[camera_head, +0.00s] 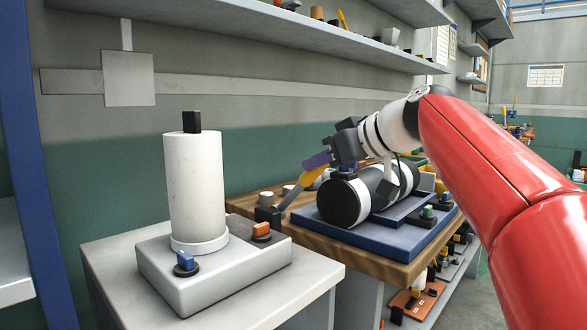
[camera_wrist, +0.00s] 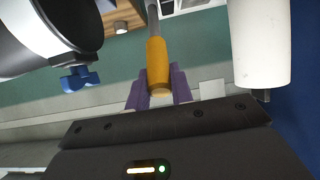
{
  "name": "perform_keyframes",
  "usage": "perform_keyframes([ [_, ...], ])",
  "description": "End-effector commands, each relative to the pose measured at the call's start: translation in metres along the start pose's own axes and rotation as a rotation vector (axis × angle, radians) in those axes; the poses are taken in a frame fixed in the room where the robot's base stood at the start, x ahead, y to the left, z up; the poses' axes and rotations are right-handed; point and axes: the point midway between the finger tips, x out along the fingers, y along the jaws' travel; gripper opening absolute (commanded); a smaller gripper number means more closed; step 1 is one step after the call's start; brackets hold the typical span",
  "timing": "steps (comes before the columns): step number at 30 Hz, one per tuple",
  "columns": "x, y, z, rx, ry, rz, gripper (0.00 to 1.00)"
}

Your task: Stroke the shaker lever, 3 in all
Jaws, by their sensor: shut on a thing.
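The shaker lever shows in the head view as a yellow-orange handle (camera_head: 313,176) on a grey rod (camera_head: 293,198). The rod slants down left to a dark block (camera_head: 268,215) at the wooden bench's edge. My gripper (camera_head: 318,161), with purple fingers, is shut on the upper end of the handle. In the wrist view the orange handle (camera_wrist: 157,62) lies between the purple fingers of my gripper (camera_wrist: 158,90), with its round end towards me. A black and white drum (camera_head: 355,196) lies on its side on a blue base (camera_head: 382,238), just right of the lever.
A white upright cylinder (camera_head: 196,190) with a black top stands on a grey base (camera_head: 215,282) at the left. Blue and orange knobs sit on that base. A shelf (camera_head: 300,38) runs along the wall above. The wooden bench (camera_head: 403,268) carries small parts near the drum.

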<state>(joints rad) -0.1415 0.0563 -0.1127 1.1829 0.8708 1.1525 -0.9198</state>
Motion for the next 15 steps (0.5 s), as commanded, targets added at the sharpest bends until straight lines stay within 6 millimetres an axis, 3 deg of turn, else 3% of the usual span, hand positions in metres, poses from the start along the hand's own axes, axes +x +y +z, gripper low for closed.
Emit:
perform_keyframes([
  [3, 0.0013, 0.0004, -0.0129, 0.001, 0.003, 0.001, 0.00],
  [15, 0.0018, 0.0002, -0.0152, -0.001, 0.006, 0.003, 0.00],
])
